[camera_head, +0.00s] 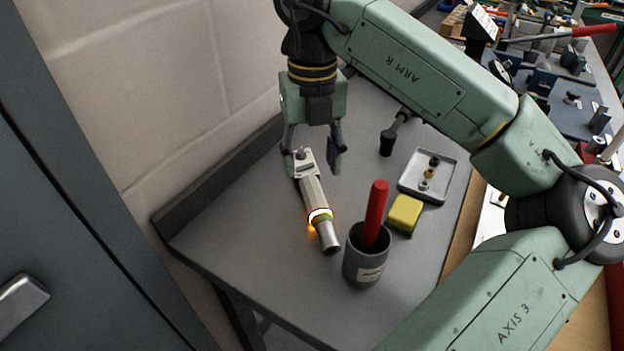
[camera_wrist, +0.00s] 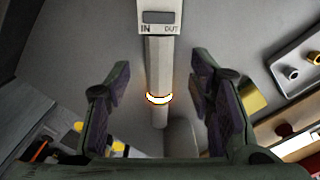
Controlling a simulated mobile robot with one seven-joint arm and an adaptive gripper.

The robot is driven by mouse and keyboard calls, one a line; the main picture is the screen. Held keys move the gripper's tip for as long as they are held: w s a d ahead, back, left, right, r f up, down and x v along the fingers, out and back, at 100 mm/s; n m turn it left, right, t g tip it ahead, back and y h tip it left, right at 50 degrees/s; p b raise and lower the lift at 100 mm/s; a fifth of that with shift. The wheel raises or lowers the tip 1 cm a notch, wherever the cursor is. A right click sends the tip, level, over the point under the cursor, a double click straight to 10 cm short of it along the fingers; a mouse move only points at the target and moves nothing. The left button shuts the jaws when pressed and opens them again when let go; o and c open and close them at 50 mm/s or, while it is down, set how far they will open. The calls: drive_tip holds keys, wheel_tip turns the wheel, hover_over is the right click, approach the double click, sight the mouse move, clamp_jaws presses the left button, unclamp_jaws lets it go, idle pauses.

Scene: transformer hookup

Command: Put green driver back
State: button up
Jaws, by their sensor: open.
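A pale driver-like tool (camera_head: 313,193) with a green band, a glowing orange-white ring and a grey end lies on the grey table; I take it for the green driver. In the wrist view the driver (camera_wrist: 159,60) runs between my fingers, with an "IN OUT" label at its top. My gripper (camera_head: 312,170) is open, its fingers on either side of the driver's far end in the head view; I cannot tell if they touch it. The wrist view shows a gap on both sides of it (camera_wrist: 160,80). A grey cup (camera_head: 362,267) holding a red-handled tool (camera_head: 376,212) stands near the driver's grey end.
A yellow block (camera_head: 405,214) and a white tray (camera_head: 419,188) with small parts sit right of the driver. A raised edge (camera_head: 220,178) and wall border the left. The table's front left is clear.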

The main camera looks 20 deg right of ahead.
sight(312, 183)
wheel_tip(312, 183, up, 7)
drive_tip(key=shift+f+b, duration=0.2)
drive_tip(key=shift+b, duration=0.15)
